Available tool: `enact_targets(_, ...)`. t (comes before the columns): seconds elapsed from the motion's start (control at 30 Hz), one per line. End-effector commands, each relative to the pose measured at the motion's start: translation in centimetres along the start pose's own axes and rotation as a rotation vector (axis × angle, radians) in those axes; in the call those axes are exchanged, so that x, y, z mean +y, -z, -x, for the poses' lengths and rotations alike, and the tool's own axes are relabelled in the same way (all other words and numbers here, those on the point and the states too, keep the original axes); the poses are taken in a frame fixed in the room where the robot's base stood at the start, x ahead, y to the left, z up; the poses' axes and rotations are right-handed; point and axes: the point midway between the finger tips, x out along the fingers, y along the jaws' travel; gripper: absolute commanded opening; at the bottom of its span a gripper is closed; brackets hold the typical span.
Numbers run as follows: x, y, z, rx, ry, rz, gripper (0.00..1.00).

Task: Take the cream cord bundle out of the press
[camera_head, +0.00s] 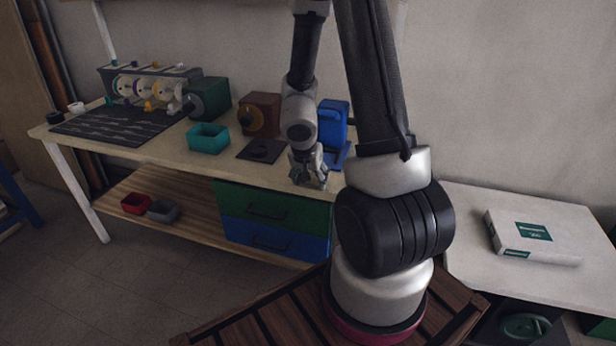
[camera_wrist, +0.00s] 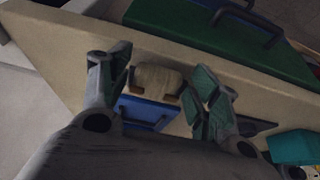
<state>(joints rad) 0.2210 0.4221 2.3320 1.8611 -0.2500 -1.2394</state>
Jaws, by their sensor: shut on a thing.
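The cream cord bundle (camera_wrist: 157,79) shows in the wrist view between the two fingers of my gripper (camera_wrist: 158,86), with small brown pieces at its two ends. My gripper is shut on it. The blue press (camera_head: 334,124) stands on the bench behind my arm in the head view. Its blue part shows in the wrist view (camera_wrist: 147,112), close to the bundle. In the head view my gripper (camera_head: 309,178) is low at the bench's front edge, in front of the press, and the bundle cannot be made out there. Whether the bundle still touches the press I cannot tell.
Left of the press are a brown box (camera_head: 260,114), a dark plate (camera_head: 262,150), a teal bin (camera_head: 208,137) and a green box (camera_head: 209,98). Green (camera_head: 262,204) and blue (camera_head: 270,237) drawers sit under the bench. A white box (camera_head: 530,237) lies on the right table.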

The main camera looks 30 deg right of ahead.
Motion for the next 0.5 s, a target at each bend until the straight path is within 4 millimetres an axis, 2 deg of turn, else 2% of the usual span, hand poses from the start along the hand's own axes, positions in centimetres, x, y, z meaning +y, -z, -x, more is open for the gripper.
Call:
enact_targets(0.4,0.17,-0.09,0.03,0.000,0.000,0.001,0.39)
enact_targets(0.43,0.17,-0.09,0.03,0.000,0.000,0.001,0.64)
enact_targets(0.5,0.17,-0.08,0.03,0.000,0.000,0.001,0.76)
